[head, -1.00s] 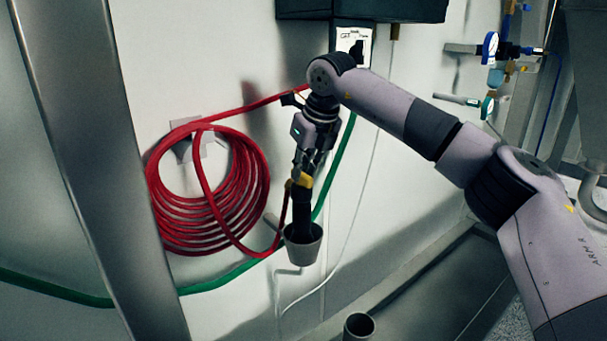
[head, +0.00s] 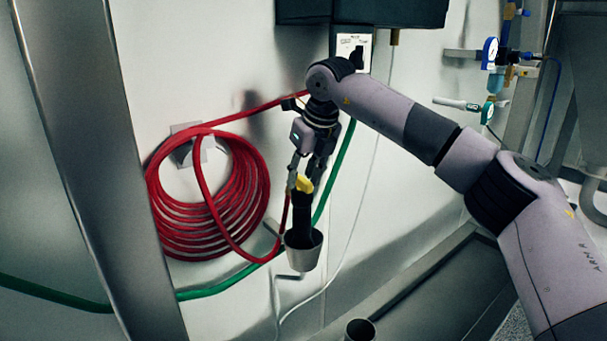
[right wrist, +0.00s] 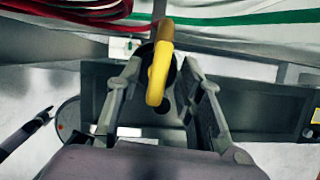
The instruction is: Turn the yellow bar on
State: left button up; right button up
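The yellow bar (head: 304,184) sits at the top of a black upright pipe (head: 302,212) that goes down into a grey cup-shaped piece (head: 303,251). My right gripper (head: 305,177) points down at the bar from above. In the right wrist view the yellow bar (right wrist: 160,72) stands lengthwise between the two fingers of the right gripper (right wrist: 162,68). The fingers are apart, with gaps visible on both sides of the bar. My left gripper is not in view.
A coiled red hose (head: 215,200) hangs on the wall left of the gripper. A green hose (head: 338,172) runs behind it. A grey post (head: 95,170) stands at left. Gauges and valves (head: 490,75) are at upper right. A second cup (head: 360,330) shows below.

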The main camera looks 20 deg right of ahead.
jog(key=v, duration=1.2)
